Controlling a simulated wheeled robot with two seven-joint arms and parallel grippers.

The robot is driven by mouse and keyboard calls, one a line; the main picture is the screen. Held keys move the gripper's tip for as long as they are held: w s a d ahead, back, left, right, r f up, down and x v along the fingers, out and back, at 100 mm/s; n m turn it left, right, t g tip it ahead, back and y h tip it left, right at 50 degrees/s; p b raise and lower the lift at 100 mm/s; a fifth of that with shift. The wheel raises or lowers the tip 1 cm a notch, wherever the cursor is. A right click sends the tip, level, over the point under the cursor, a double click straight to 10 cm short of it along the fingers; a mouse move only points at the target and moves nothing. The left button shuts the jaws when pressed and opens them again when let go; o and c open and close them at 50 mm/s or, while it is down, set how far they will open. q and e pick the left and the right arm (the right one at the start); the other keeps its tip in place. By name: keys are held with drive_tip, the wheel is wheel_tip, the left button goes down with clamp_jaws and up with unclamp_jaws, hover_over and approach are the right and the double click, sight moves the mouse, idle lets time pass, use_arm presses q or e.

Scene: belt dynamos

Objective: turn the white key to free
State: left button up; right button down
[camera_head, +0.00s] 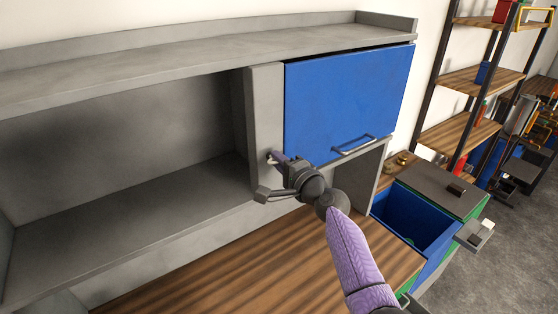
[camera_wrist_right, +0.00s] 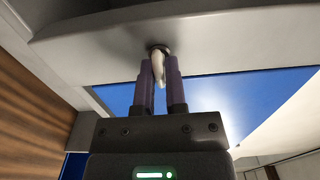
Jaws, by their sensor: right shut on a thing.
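The white key (camera_wrist_right: 158,67) sits in a round dark lock fitting (camera_wrist_right: 159,48) on the grey cabinet panel. My right gripper (camera_wrist_right: 160,72) has its two purple fingers on either side of the key, shut on it. In the head view the key (camera_head: 270,158) shows as a small pale spot on the grey post left of the blue door (camera_head: 345,105). My right gripper (camera_head: 274,158) reaches it from the lower right. The blue door is shut. Any lock markings are too small to read. My left gripper is not in view.
An open grey shelf (camera_head: 130,215) lies left of the post. A wooden worktop (camera_head: 270,270) runs below. An open blue drawer (camera_head: 410,225) stands at the right, under a grey top. Wooden shelving (camera_head: 470,80) stands further right.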

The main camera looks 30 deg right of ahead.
drive_tip(key=c, duration=0.7)
unclamp_jaws()
drive_tip(key=s, duration=0.3)
drive_tip(key=s+d, duration=0.1)
drive_tip(key=s, duration=0.5)
drive_tip(key=shift+s+d, duration=0.2)
drive_tip(key=shift+s, duration=0.2)
